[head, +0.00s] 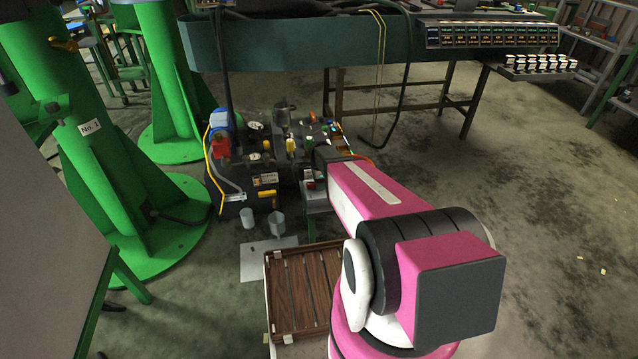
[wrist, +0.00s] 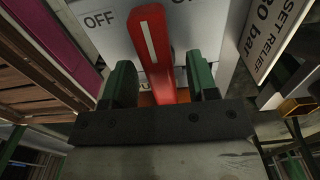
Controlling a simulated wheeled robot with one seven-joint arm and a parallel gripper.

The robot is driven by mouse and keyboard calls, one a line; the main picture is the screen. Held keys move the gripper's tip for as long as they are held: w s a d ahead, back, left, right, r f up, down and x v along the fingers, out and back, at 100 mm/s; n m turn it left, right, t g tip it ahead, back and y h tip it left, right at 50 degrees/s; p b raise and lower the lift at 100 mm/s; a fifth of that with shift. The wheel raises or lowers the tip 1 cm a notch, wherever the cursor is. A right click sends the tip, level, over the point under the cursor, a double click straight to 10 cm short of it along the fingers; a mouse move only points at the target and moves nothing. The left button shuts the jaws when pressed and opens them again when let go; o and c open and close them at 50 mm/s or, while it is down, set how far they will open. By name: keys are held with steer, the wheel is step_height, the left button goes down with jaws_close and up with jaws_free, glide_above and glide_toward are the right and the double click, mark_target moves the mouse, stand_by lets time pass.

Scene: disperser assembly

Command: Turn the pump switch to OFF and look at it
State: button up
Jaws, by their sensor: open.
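The pump switch (wrist: 150,45) is a red lever with a white line in the wrist view. It points up the picture and leans slightly left. The plate behind it reads OFF (wrist: 98,20) to the left; a label to the right is mostly hidden by the lever and a finger. My gripper (wrist: 160,82) is open, with one green finger on each side of the lever. A gap shows on both sides, so it does not grip the lever. In the head view my pink arm reaches to the machine, and the fingers cannot be made out.
A sign reading "SET RELIEF" (wrist: 275,35) stands close on the right in the wrist view. In the head view, the dark pump unit (head: 235,185) stands left of my arm. A wooden slatted crate (head: 290,300) lies nearer. Open floor (head: 540,220) is on the right.

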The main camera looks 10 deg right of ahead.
steer(key=c, duration=0.9)
steer(key=shift+n, duration=0.3)
steer(key=n, duration=1.3)
steer(key=shift+n, duration=2.1)
steer(key=o, duration=0.9)
